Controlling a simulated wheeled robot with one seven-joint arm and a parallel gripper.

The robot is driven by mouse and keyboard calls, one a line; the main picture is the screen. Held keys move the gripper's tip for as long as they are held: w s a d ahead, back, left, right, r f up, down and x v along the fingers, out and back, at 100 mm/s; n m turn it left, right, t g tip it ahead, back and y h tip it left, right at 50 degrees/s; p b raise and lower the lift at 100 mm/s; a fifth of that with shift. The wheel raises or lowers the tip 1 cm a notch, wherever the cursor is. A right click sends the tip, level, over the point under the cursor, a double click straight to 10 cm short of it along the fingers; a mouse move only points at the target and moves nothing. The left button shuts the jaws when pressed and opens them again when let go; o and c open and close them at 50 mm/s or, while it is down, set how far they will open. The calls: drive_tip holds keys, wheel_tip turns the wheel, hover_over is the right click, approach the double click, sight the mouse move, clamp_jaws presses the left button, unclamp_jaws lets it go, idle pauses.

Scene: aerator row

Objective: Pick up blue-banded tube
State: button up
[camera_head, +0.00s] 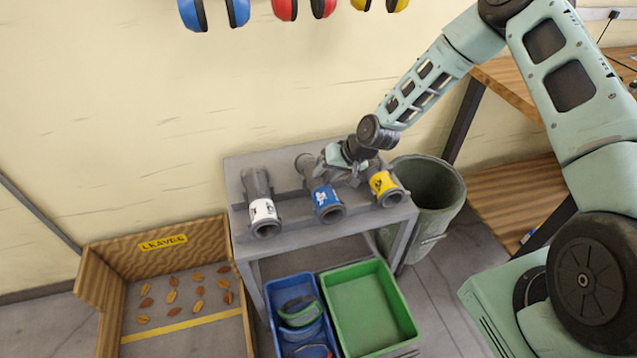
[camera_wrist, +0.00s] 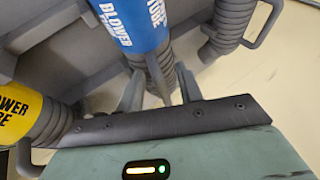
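The blue-banded tube (camera_head: 327,199) lies between two others on the grey stand, its open end facing the front. In the wrist view its blue band (camera_wrist: 138,22) is at the top, with lettering, and its dark ribbed part runs down toward my gripper (camera_wrist: 159,82). My gripper's two fingers stand apart, one on each side of the ribbed part, with gaps showing. In the head view my gripper (camera_head: 331,163) is over the rear part of this tube, behind the band. Its fingertips are partly hidden there. I cannot tell whether they touch the tube.
A white-banded tube (camera_head: 263,211) lies left and a yellow-banded tube (camera_head: 383,184) close on the right, on the grey stand (camera_head: 292,240). A green bin (camera_head: 438,205) stands right. A blue tray (camera_head: 272,292) and green tray (camera_head: 404,308) are below. Ear defenders hang on the wall.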

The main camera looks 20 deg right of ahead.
sight(321, 180)
clamp_jaws()
drive_tip(key=shift+r, duration=0.15)
wheel_tip(321, 180, up, 9)
drive_tip(key=shift+b, duration=0.55)
drive_tip(key=shift+a+r, duration=0.1)
drive_tip(key=shift+r, duration=0.1)
drive_tip(key=shift+w+a+r+n+h+p, duration=0.15)
drive_tip(key=shift+a+h+p, duration=0.25)
drive_tip(key=shift+h+p, duration=0.45)
drive_tip(key=shift+w+a+r+n+h+p, duration=0.1)
drive_tip(key=shift+a+r+n+h+p, duration=0.2)
drive_tip(key=shift+h+p, duration=0.5)
